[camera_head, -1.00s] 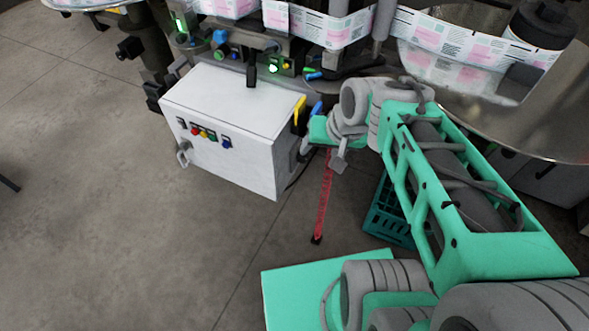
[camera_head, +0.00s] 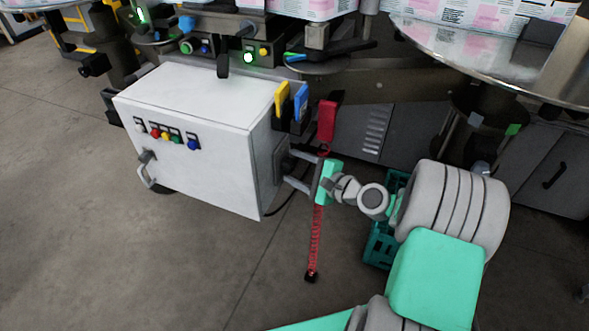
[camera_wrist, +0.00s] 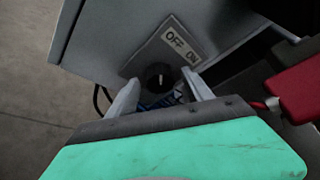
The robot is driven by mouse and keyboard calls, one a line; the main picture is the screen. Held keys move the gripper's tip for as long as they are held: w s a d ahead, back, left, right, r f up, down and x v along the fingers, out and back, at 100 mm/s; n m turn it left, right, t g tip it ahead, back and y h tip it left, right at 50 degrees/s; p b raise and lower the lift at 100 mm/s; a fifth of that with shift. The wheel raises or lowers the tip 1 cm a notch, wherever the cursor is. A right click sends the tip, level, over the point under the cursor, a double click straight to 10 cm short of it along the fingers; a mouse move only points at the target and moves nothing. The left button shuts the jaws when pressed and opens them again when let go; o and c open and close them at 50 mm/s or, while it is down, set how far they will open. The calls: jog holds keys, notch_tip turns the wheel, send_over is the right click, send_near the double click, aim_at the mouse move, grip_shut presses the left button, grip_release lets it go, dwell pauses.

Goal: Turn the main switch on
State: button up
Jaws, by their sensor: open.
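The main switch (camera_wrist: 159,77) is a round black knob with a pale pointer line, below an OFF/ON label plate (camera_wrist: 166,47) on the side of the white cabinet (camera_head: 190,155). In the wrist view the pointer stands nearly upright in the picture, under the plate between the two words. My gripper (camera_wrist: 163,88) is open, with one finger on each side of the knob. Whether the fingers touch it cannot be told. In the head view my gripper (camera_head: 287,168) reaches the cabinet's right side, where the knob is mostly hidden.
Yellow (camera_head: 282,100) and blue (camera_head: 300,103) handles stand at the cabinet's upper right edge. A red piece (camera_head: 327,121) with a red coiled cord (camera_head: 316,240) hangs by my gripper. A green crate (camera_head: 380,245) stands on the floor behind my arm. The floor at left is free.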

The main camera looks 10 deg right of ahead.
jog(key=shift+w+a, duration=0.2)
jog(key=shift+w, duration=0.05)
jog(key=shift+c, duration=0.3)
grip_shut()
